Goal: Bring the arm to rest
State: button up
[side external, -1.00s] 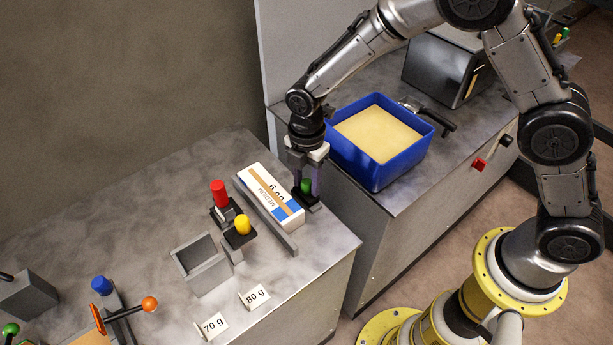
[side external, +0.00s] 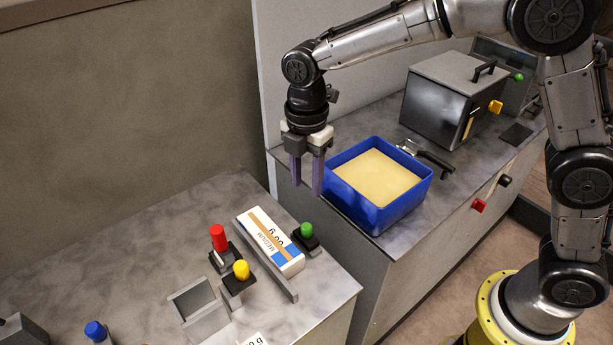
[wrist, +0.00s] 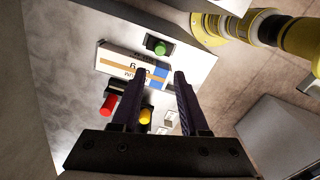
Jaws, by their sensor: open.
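My gripper (side external: 307,190) is open and empty. It hangs in the air with its fingers pointing down, left of the blue bin and above and behind the white ream. In the wrist view my two dark fingers (wrist: 158,75) stand apart with nothing between them. The ream (side external: 272,240), white and blue with a tan band and the word MEDIUM, lies on the left bench against a grey rail. It also shows in the wrist view (wrist: 115,62). My arm is bent above the right bench.
A green knob (side external: 306,230), red knob (side external: 218,238) and yellow knob (side external: 241,270) stand near the ream. A blue bin (side external: 405,208) with tan contents, and a grey lidded box (side external: 440,100), stand on the right bench. A grey holder (side external: 198,308) sits at the front. The left bench's back is clear.

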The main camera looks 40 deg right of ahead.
jog(key=s+d+r+m+t, duration=0.4)
jog(key=s+d+r+m, duration=0.2)
jog(key=s+d+r, duration=0.6)
jog(key=s+d+f+m+t, duration=0.1)
jog(key=s+d+f+m, duration=0.2)
jog(key=s+m, duration=0.9)
jog(key=d+m, duration=0.2)
jog(key=m, duration=0.1)
jog(key=shift+s+d+f+t, duration=0.15)
jog(key=shift+s+t, duration=0.15)
dwell(0.7)
